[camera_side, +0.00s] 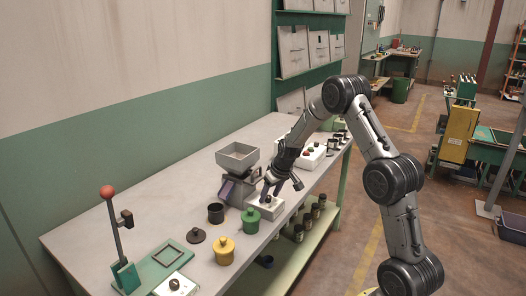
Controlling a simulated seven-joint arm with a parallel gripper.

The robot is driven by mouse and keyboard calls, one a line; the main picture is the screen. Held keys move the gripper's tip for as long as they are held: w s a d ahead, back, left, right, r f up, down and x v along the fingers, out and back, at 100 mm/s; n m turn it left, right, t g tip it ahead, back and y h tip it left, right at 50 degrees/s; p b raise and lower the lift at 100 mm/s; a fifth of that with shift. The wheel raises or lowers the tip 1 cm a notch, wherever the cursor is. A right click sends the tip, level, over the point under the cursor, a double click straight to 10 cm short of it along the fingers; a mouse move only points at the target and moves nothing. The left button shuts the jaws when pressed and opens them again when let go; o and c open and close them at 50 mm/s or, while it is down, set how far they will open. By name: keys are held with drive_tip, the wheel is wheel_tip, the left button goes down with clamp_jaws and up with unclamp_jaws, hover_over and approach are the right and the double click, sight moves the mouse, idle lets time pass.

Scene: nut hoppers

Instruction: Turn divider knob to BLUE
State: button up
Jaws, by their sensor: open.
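My gripper (270,195) points down over a small white box (273,212) near the front edge of the bench. It is open, with its fingertips close to a small dark part on top of the box. The gripper partly hides that part, and I cannot tell whether the fingers touch it. Another pale box with a dark knob (174,284) stands at the lower left. I cannot tell which of these is the divider knob, and no BLUE marking can be made out.
A grey hopper (237,158) stands behind the white box. A green pot (250,221), a yellow pot (223,251) and a dark cup (216,213) sit nearby. A red-topped lever (112,225) rises at the left. Another white box (312,158) lies farther along the bench (90,240).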

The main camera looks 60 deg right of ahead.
drive_tip(key=shift+d+n+y, duration=0.2)
drive_tip(key=shift+n+y, duration=0.5)
drive_tip(key=shift+n, duration=1.2)
drive_tip(key=v, duration=1.4)
drive_tip(key=s+a+r+n+t, duration=0.1)
drive_tip(key=a+r+n, duration=0.1)
drive_tip(key=a+r, duration=0.4)
drive_tip(key=s+a+r+n+t, duration=0.1)
drive_tip(key=s+a+r, duration=0.1)
drive_tip(key=a+r, duration=0.4)
drive_tip(key=shift+a+r+n, duration=0.3)
drive_tip(key=shift+a+n, duration=0.1)
drive_tip(key=shift+a, duration=2.5)
drive_tip(key=shift+s, duration=0.1)
